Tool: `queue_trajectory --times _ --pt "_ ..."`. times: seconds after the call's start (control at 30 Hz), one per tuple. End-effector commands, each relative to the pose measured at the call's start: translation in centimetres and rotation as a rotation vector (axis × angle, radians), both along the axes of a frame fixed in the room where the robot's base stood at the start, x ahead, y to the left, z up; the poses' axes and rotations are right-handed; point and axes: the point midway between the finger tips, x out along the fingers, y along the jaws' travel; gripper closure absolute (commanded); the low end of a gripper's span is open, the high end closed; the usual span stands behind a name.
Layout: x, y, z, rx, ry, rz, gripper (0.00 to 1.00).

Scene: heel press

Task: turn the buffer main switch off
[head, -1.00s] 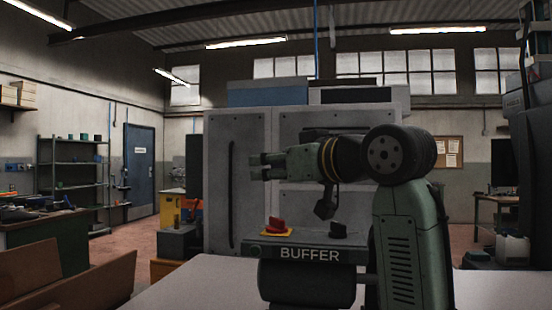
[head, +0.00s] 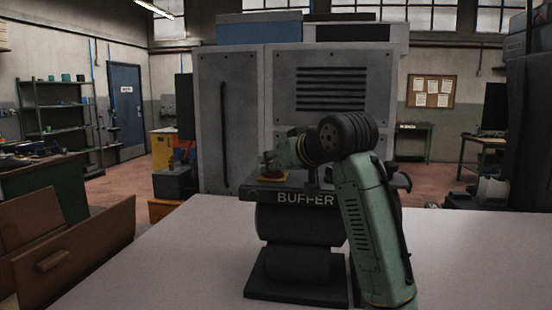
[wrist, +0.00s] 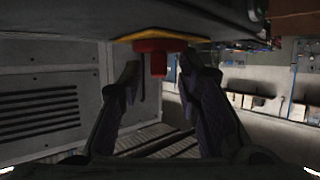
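The buffer main switch (head: 273,175) is a red knob on a yellow plate, on top of the dark box labelled BUFFER (head: 262,196). In the head view my gripper (head: 267,157) is at the knob, partly covering it. In the wrist view, which shows the machine upside down, the red knob (wrist: 152,62) hangs from its yellow plate (wrist: 165,33). The tips of my gripper (wrist: 160,68) stand either side of the knob, open, with gaps visible. The knob's exact turn angle is hard to read.
The buffer stands on a pale table (head: 160,245) with free surface around it. My arm covers its right side. A large grey cabinet (head: 225,125) stands behind.

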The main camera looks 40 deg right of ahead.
Motion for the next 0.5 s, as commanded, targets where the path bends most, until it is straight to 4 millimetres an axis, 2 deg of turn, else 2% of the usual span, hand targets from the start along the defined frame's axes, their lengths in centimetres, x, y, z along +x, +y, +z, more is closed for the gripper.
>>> queue_trajectory --times 0.3,0.5 --pt "0.33 -0.06 -0.14 0.0 -0.001 0.0 0.69" --pt "0.31 -0.05 -0.12 0.0 -0.001 0.0 0.82"
